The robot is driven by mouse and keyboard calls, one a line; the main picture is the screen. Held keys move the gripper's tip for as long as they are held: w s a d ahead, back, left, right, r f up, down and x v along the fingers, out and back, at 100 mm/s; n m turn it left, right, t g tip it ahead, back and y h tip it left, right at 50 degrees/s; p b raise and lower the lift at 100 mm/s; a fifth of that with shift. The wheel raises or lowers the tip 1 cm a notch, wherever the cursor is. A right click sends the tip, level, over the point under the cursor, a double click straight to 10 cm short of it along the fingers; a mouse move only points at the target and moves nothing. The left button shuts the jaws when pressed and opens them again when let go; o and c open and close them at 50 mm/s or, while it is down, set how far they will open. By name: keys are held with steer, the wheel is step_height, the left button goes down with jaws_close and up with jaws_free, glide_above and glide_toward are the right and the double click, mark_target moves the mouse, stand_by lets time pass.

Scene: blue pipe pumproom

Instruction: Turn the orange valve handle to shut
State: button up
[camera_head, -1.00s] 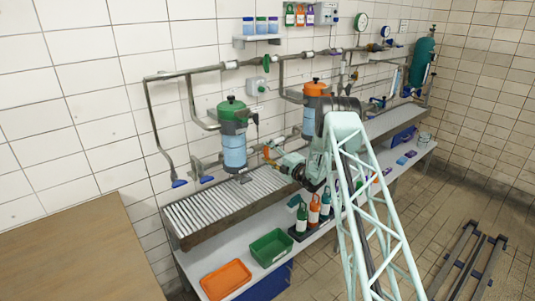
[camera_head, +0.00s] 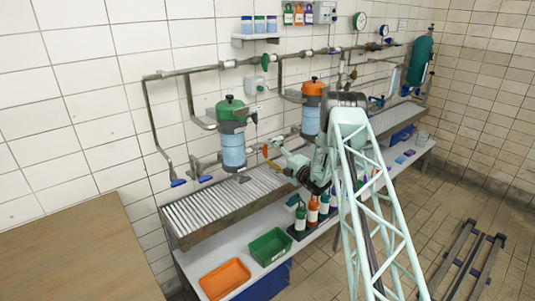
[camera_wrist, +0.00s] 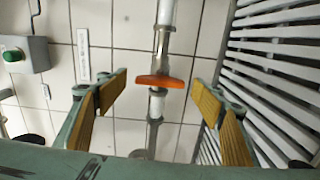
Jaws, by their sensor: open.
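The orange valve handle (camera_wrist: 160,81) shows in the wrist view as a flat bar lying crosswise over a grey vertical-looking pipe (camera_wrist: 160,45). In the head view the handle (camera_head: 265,151) is a small orange spot on the lower pipe, just left of my gripper's tip. My gripper (camera_wrist: 160,90) is open in the wrist view, with one yellow-padded finger on each side of the handle and a clear gap on both sides. No finger touches the handle there. In the head view my gripper (camera_head: 275,148) points left towards the wall.
A slatted rack (camera_head: 225,200) lies below the pipe, and its slats show close to the right finger in the wrist view. Green-topped (camera_head: 231,130) and orange-topped (camera_head: 312,108) blue filter canisters hang nearby. A grey box with a green button (camera_wrist: 22,56) is at left in the wrist view.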

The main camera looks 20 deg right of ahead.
steer(key=v, duration=0.8)
steer(key=shift+s, duration=0.2)
stand_by(0.4)
